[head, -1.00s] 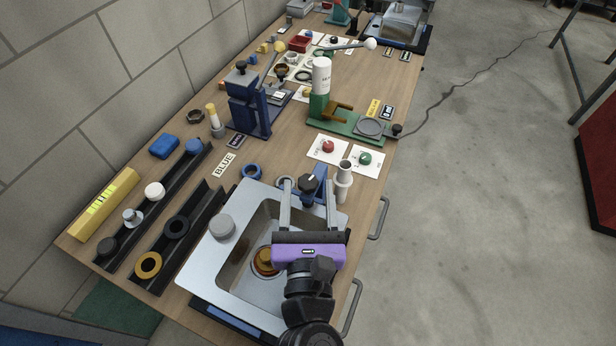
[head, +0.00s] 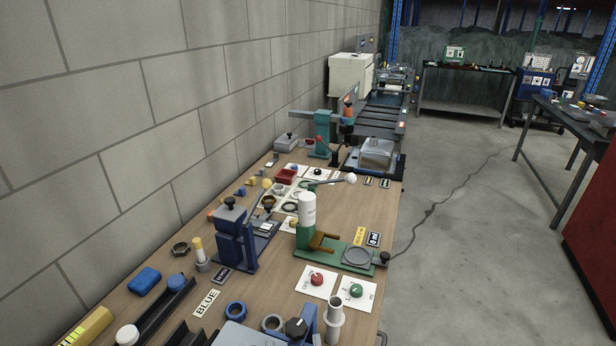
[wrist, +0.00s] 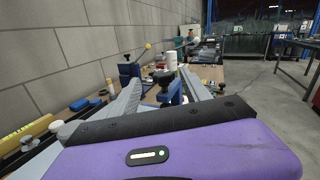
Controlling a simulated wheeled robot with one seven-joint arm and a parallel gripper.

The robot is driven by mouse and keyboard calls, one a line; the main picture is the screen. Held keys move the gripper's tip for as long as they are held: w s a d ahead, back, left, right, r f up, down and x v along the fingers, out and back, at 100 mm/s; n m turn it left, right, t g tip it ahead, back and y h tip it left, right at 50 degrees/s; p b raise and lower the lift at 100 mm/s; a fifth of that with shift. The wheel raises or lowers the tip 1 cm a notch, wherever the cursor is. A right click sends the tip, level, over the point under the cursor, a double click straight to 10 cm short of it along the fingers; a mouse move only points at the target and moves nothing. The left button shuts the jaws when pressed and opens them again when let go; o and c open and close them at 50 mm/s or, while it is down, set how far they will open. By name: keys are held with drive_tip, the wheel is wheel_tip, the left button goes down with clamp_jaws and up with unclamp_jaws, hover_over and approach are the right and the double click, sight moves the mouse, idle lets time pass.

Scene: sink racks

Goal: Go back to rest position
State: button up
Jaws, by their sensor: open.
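My gripper (wrist: 165,98) shows only in the wrist view, where its two grey fingers stand apart with nothing held between them. Its purple body fills the bottom of that view. The fingers point forward along the workbench (head: 372,218). A blue fixture with a black knob (wrist: 167,85) appears between the fingers, beyond them. In the head view no part of my gripper or arm is in the picture.
A block wall (head: 180,110) runs along the left. Open concrete floor (head: 455,250) lies to the right, with a dark table (head: 575,118) beyond.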

drive_tip(key=s+d+r+n+t+y, duration=0.2)
drive_tip(key=s+d+r+n+t, duration=0.15)
drive_tip(key=r+n, duration=0.5)
drive_tip(key=s+d+f+n+y, duration=0.2)
drive_tip(key=s+d+n, duration=0.35)
drive_tip(key=n, duration=0.75)
drive_tip(key=s+d+f+n+g+h, duration=0.2)
drive_tip(key=s+d+f+n, duration=0.3)
drive_tip(key=s, duration=0.3)
drive_tip(key=s+d+f+n+g+h, duration=0.3)
drive_tip(key=s+d+f+n+g, duration=0.2)
drive_tip(key=s+d+f+n, duration=0.1)
drive_tip(key=s+d+n, duration=0.1)
drive_tip(key=s+d, duration=0.1)
drive_tip(key=s, duration=0.1)
drive_tip(key=shift+s+d+h, duration=0.15)
drive_tip(key=shift+s+h, duration=0.1)
drive_tip(key=shift+h, duration=0.05)
drive_tip(key=shift+f, duration=0.1)
